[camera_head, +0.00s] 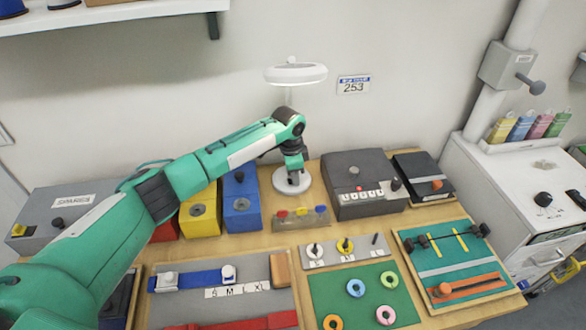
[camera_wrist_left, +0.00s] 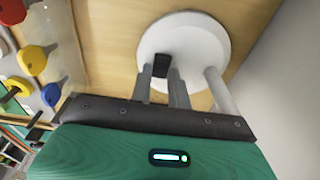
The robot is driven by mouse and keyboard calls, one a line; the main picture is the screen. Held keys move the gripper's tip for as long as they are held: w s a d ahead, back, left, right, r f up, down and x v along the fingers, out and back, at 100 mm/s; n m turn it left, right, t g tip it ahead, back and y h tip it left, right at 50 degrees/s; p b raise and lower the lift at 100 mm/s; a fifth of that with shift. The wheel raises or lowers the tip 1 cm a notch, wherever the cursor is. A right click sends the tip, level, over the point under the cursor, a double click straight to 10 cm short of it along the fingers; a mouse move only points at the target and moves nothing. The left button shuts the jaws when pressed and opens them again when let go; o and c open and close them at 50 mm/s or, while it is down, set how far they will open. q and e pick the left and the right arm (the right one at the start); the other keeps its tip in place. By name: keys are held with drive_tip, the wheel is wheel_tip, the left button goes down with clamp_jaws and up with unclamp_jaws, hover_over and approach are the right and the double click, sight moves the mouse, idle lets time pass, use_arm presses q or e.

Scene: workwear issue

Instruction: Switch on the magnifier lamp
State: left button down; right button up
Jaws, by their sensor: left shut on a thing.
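The magnifier lamp has a white ring-shaped head (camera_head: 296,74) in front of the wall, and a round white base (camera_head: 281,183) at the back of the table. In the left wrist view the base (camera_wrist_left: 205,42) carries a small black switch (camera_wrist_left: 161,63) and a pale post (camera_wrist_left: 222,95) beside it. My left gripper (camera_head: 293,174) points down over the base, and its fingers (camera_wrist_left: 161,78) are shut on the black switch. The arm hides most of the post in the head view. The wall under the head looks bright, but I cannot tell whether the lamp is lit.
A grey box with a red button (camera_head: 360,172) stands right of the base. A blue box (camera_head: 241,205) and a yellow box (camera_head: 200,212) stand to its left. A small rack with coloured knobs (camera_head: 300,221) lies in front. Boards with fittings fill the table front.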

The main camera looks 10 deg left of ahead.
use_arm(q)
drive_tip(key=c, duration=1.4)
unclamp_jaws()
drive_tip(key=shift+o, duration=0.4)
use_arm(e)
drive_tip(key=shift+w+d+r, duration=0.2)
drive_tip(key=shift+w+d, duration=0.15)
drive_tip(key=shift+w, duration=0.1)
use_arm(q)
wheel_tip(320, 180, up, 6)
drive_tip(key=shift+a+r+b, duration=0.1)
drive_tip(key=shift+a+b, duration=0.05)
drive_tip(key=shift+b, duration=0.55)
drive_tip(key=shift+s+r, duration=0.1)
drive_tip(key=shift+r, duration=0.55)
use_arm(e)
drive_tip(key=shift+s+a+f, duration=0.1)
drive_tip(key=shift+a+f, duration=0.2)
drive_tip(key=shift+f, duration=0.5)
use_arm(q)
drive_tip(key=shift+f, duration=0.1)
use_arm(e)
drive_tip(key=shift+s+d, duration=0.1)
drive_tip(key=shift+d, duration=0.05)
